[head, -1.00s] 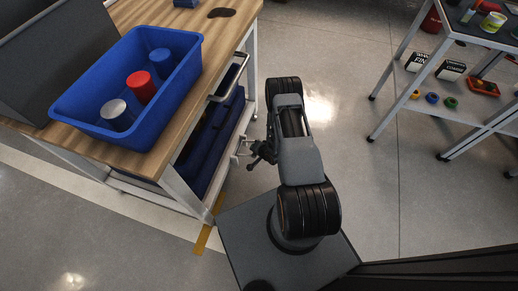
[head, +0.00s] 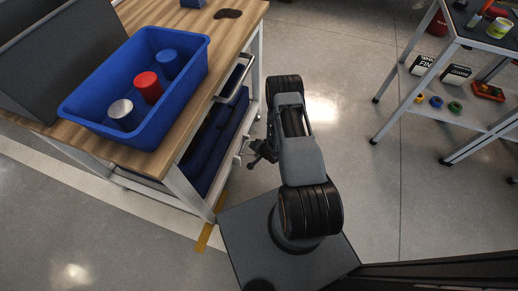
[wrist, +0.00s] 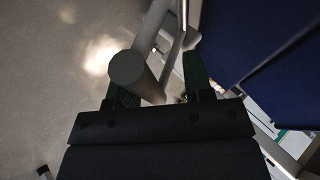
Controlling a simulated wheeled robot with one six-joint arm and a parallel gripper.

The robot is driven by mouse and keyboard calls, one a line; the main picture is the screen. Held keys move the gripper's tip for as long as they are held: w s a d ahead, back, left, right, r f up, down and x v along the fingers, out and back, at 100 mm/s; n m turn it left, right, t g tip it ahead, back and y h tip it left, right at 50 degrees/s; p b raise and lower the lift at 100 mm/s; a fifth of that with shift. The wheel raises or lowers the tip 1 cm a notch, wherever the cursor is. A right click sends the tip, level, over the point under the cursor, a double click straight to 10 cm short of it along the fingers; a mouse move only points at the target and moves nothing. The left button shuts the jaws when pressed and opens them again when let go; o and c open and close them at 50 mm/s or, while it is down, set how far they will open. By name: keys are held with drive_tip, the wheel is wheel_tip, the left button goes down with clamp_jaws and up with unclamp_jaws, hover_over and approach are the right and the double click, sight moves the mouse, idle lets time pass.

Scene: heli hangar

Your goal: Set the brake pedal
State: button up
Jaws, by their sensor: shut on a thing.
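My gripper (head: 250,156) is low beside the wooden-topped cart (head: 183,128), at its right side in the head view. A small pale grey piece (head: 240,149), which looks like the brake pedal, sticks out at the fingertips there. In the wrist view my gripper (wrist: 158,84) has its two dark green fingers around a grey round-ended bar (wrist: 128,68). The jaws are shut on this bar, likely the pedal. The contact points are partly hidden by the bar and the gripper body.
A blue bin (head: 104,138) holding a silver, a red and a blue can stands on the cart. A metal shelf (head: 411,112) with small goods stands right. The floor between them is clear.

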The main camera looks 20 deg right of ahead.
drive_tip(key=o, duration=0.3)
drive_tip(key=shift+w+r, duration=0.2)
drive_tip(key=shift+d+f, duration=0.1)
drive_tip(key=shift+d, duration=0.05)
drive_tip(key=shift+s+f, duration=0.1)
drive_tip(key=shift+s, duration=0.05)
drive_tip(key=shift+s, duration=0.1)
drive_tip(key=p+v, duration=0.4)
drive_tip(key=v, duration=0.9)
drive_tip(key=shift+s+r, duration=0.25)
drive_tip(key=shift+r, duration=0.05)
